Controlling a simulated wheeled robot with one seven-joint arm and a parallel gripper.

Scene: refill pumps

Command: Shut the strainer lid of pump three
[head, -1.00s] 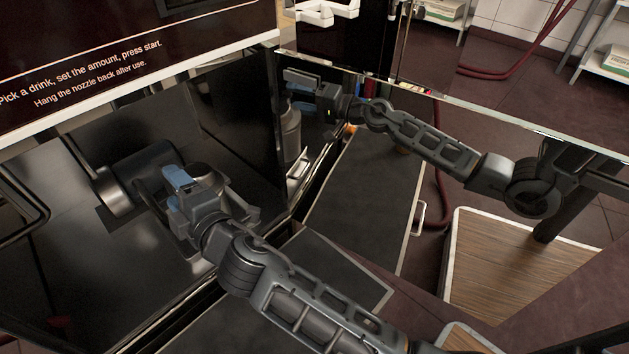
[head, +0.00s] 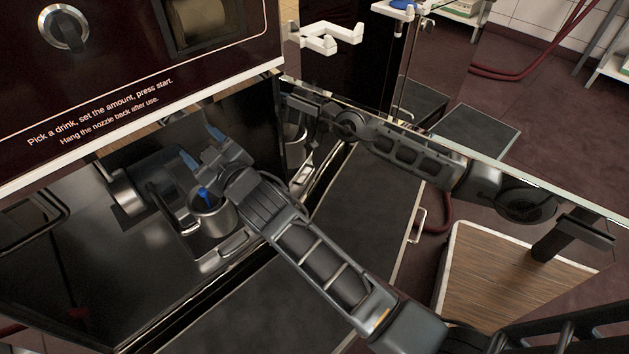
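The strainer pot (head: 214,220) of the pump is a round metal cup in the open cabinet bay, left of centre. Its top is open, and a blue part (head: 204,194) shows inside it. I cannot clearly make out the strainer lid; it may be behind my gripper. My gripper (head: 202,146) is above and just behind the pot. Its two blue-tipped fingers look spread apart, with nothing visible between them.
A metal cylinder (head: 126,190) lies left of the pot. The dispenser panel (head: 110,110) overhangs the bay. A shiny panel at right mirrors my arm. A dark, flat-topped surface (head: 365,215) and a wooden-topped one (head: 500,285) also appear on the right.

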